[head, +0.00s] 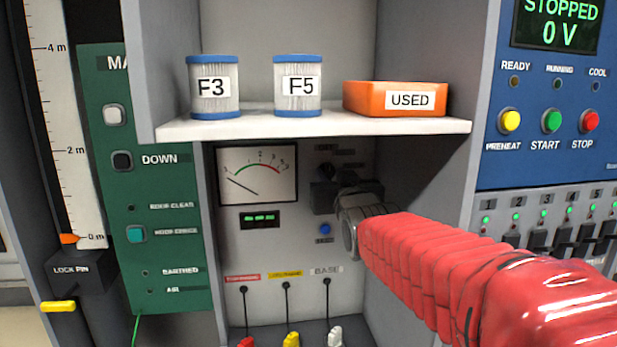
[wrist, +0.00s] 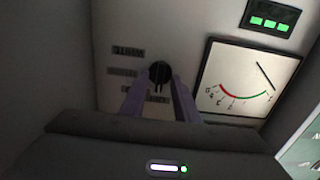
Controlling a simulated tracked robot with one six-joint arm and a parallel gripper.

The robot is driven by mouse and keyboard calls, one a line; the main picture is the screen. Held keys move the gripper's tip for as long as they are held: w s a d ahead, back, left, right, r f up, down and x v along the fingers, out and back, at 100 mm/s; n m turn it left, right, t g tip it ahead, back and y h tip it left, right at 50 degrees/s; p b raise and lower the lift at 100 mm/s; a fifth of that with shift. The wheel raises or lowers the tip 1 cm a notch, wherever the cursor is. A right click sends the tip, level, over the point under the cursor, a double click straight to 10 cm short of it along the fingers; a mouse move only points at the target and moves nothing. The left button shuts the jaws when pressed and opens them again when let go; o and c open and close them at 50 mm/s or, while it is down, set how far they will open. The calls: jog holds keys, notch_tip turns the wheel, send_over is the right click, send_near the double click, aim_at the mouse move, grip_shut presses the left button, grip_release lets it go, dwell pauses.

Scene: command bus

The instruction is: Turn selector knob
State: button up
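The selector knob (head: 326,171) is a small round black knob on the grey panel under the shelf, with small labels around it. In the wrist view the knob (wrist: 159,73) shows between the tips of my gripper (wrist: 157,82). The two fingers stand apart, one on each side of the knob's lower edge. I cannot tell whether they touch it. In the head view my gripper (head: 330,192) reaches in from the right, just below and in front of the knob; its fingers look dark and are hard to make out.
A white shelf (head: 270,126) overhangs the panel, holding filters F3 (head: 228,85) and F5 (head: 312,100) and an orange USED box (head: 366,97). A gauge (head: 257,174) is left of the knob. A blue button (head: 324,229) is below it. Grey side walls enclose the recess.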

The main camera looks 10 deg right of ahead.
grip_shut()
jog(key=shift+a, duration=0.1)
jog(key=shift+m, duration=0.3)
jog(key=m, duration=0.3)
jog(key=shift+d, duration=0.2)
jog(key=shift+d+f+m, duration=0.1)
jog(key=shift+m, duration=2)
